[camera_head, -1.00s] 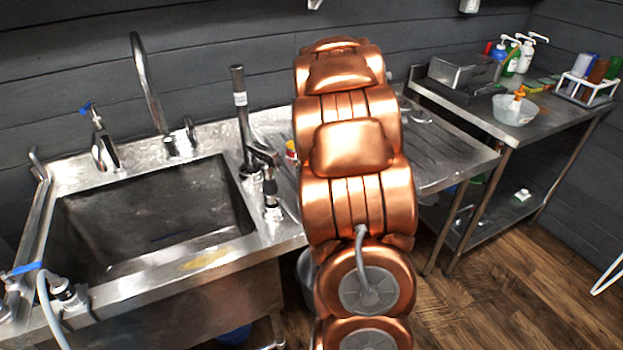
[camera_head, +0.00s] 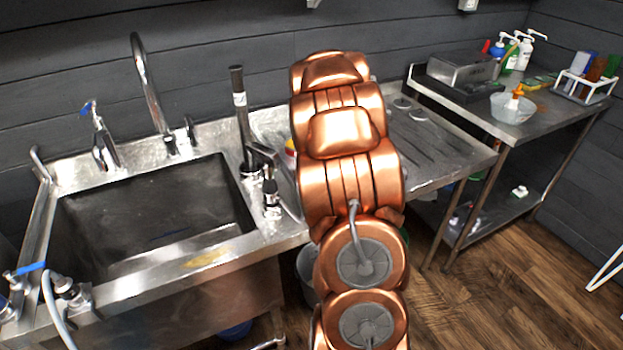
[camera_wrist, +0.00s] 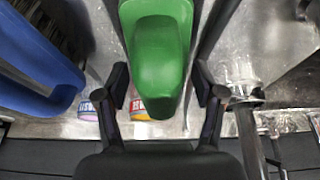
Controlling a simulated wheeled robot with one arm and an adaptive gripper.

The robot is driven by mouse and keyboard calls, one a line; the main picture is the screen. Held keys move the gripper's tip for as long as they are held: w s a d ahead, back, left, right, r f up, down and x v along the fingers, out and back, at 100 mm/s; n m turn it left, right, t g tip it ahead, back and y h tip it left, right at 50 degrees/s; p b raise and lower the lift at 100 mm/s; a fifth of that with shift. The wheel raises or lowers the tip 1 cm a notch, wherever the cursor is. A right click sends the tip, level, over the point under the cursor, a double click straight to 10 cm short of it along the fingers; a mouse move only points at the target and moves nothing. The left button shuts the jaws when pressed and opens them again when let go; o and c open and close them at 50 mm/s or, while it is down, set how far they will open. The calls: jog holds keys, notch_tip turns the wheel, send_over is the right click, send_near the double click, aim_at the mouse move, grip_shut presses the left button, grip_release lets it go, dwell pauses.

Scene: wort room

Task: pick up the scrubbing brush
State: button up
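In the wrist view my gripper (camera_wrist: 160,97) is open. Its two dark fingers stand on either side of a smooth green object (camera_wrist: 160,55), with a small gap showing at each side. The green object may be the scrubbing brush, but no bristles show on it. A blue object (camera_wrist: 35,65) with dark, streaky texture beside it lies at the left; I cannot tell if it is a brush. In the head view my copper-coloured arm hides my gripper and the counter behind it.
A steel sink (camera_head: 150,222) with a tall tap (camera_head: 150,90) stands left of my arm. A dark upright pipe fitting (camera_head: 241,115) rises beside the arm. Two small tins, one purple-labelled (camera_wrist: 88,110) and one red-and-yellow (camera_wrist: 139,108), stand near the fingers. A side table (camera_head: 545,115) at right holds bottles and a bowl.

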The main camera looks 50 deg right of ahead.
jog(key=c, duration=0.9)
jog(key=shift+o, duration=0.2)
jog(key=shift+r, duration=0.1)
jog(key=shift+r+b, duration=0.7)
jog(key=shift+r, duration=1.05)
jog(key=shift+s+a, duration=0.55)
jog(key=shift+a, duration=0.25)
jog(key=s+a+b, duration=0.1)
jog(key=s+a, duration=0.1)
jog(key=a, duration=0.2)
jog(key=s+a+r+b, duration=0.1)
jog(key=s+a, duration=0.2)
jog(key=s+a+b, duration=0.1)
jog(key=s+a, duration=0.2)
jog(key=a, duration=0.1)
jog(key=shift+a+r+b, duration=0.15)
jog(key=shift+a+b, duration=0.15)
jog(key=o, duration=0.6)
jog(key=c, duration=0.4)
